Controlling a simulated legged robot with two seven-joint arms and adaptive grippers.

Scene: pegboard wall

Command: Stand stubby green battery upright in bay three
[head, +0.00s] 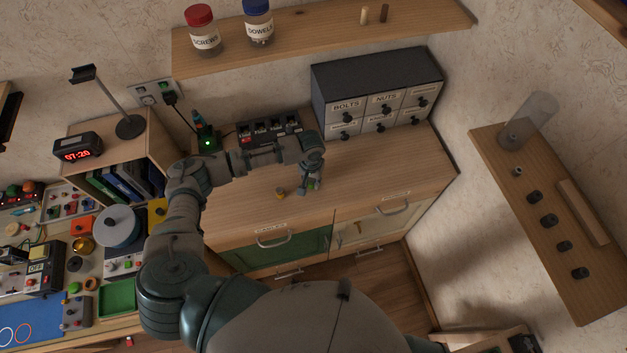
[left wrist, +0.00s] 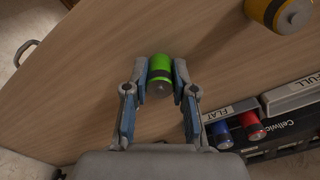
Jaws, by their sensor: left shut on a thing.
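The stubby green battery (left wrist: 160,77) has a dark band and sits between the fingertips of my left gripper (left wrist: 160,85) in the left wrist view. The gripper is shut on it, low over the wooden counter; whether the battery touches the wood I cannot tell. In the head view my left gripper (head: 309,187) is at the middle of the counter. The black charger (head: 268,131) with several labelled bays stands behind and left of it, against the wall. Part of the charger (left wrist: 285,145) shows in the left wrist view; its bays are too small to read. My right gripper is not in view.
A yellow battery (left wrist: 280,14) stands on the counter left of my gripper in the head view (head: 280,193). A drawer cabinet (head: 375,90) stands behind. The counter's front right is clear.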

